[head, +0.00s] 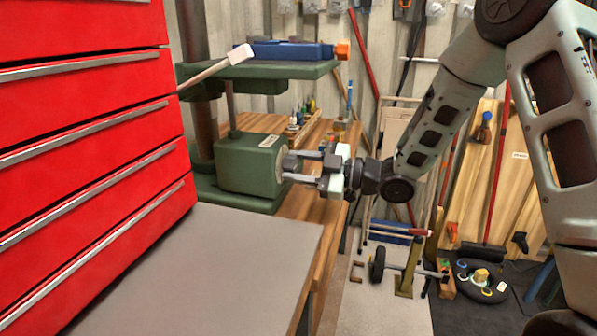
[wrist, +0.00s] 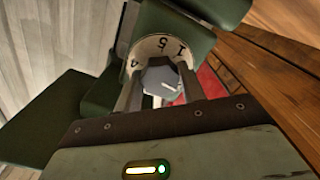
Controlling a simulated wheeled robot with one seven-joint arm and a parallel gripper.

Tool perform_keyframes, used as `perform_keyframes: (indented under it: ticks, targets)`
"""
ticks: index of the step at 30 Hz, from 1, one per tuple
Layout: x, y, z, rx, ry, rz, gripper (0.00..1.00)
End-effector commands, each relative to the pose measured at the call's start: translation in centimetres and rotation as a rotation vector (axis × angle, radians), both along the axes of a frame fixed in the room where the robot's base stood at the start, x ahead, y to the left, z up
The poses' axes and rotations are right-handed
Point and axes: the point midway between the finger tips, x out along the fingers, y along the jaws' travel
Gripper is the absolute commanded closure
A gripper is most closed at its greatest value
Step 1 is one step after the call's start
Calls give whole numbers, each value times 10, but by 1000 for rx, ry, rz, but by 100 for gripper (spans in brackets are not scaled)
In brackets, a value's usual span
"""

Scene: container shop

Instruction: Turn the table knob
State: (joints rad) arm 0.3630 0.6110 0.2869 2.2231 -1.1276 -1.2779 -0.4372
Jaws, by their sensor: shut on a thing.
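A green bench machine (head: 240,165) has a box-shaped housing with a round pale dial on its right face. A grey faceted knob (wrist: 163,78) with a white mark stands at the dial's centre. My gripper (head: 290,167) reaches in from the right, its fingers level with the dial. In the wrist view my gripper (wrist: 162,92) has one finger on each side of the knob and is shut on it. The fingers partly hide the dial's lower edge.
The machine's green table (head: 270,70) above bears a blue vise (head: 290,52), and a pale lever (head: 215,68) sticks out left. A red drawer cabinet (head: 80,130) fills the left. A grey top (head: 220,265) lies in front. A wooden bench (head: 305,207) runs beneath the machine.

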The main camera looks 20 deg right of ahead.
Motion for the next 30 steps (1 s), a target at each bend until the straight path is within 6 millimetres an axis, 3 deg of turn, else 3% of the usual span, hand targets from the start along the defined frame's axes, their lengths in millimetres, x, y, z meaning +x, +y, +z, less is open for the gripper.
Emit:
perform_keyframes:
  ticks: [13, 14, 15, 16, 25, 30]
  targets:
    - [0, -1, -1, -7, -5, -1, 83]
    - [0, -1, -1, -7, -5, -1, 52]
    - [0, -1, -1, -7, -4, -1, 41]
    - [0, -1, -1, -7, -4, -1, 39]
    - [-1, -2, 0, -6, -6, -1, 39]
    - [-11, -17, 0, -6, -5, -4, 39]
